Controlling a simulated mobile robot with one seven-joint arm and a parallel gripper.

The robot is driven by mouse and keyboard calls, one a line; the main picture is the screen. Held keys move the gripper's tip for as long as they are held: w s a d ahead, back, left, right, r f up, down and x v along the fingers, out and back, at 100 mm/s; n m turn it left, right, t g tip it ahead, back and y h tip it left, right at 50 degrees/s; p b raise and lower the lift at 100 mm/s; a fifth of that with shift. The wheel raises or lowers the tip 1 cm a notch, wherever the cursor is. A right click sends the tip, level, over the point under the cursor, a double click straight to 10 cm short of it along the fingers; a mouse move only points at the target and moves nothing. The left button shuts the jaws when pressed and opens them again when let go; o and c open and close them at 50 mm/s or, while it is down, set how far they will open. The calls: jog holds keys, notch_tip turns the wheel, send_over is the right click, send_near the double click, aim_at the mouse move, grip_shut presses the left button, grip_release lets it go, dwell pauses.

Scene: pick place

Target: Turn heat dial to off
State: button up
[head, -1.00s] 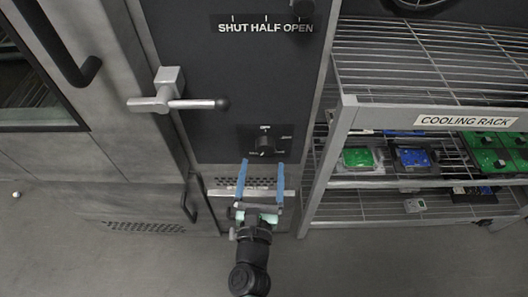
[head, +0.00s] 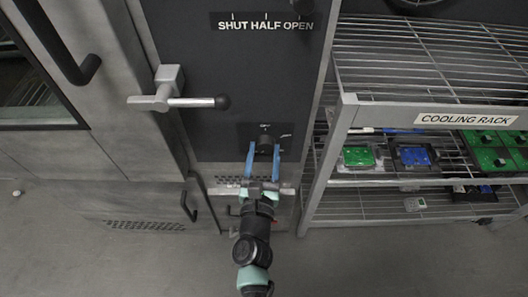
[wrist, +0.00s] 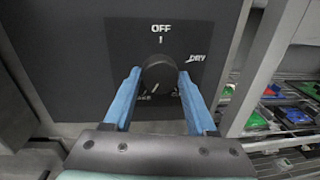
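The heat dial (wrist: 158,72) is a round black knob on a dark panel. OFF is printed above it and DRY to its right. Labels below it are partly hidden by my fingers. A small pale mark shows on the knob's lower part; I cannot tell for sure which setting it points to. In the head view the dial (head: 265,141) sits low on the dark cabinet front. My gripper (head: 263,148) is open, with one blue finger on each side of the dial. In the wrist view my gripper (wrist: 160,82) shows gaps beside the knob; contact is not clear.
A metal lever handle (head: 180,102) sticks out at the upper left of the panel. A wire cooling rack (head: 345,125) with green and blue boards stands close on the right. A vented lower panel (head: 144,226) is at left; open floor lies in front.

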jog(key=c, duration=0.5)
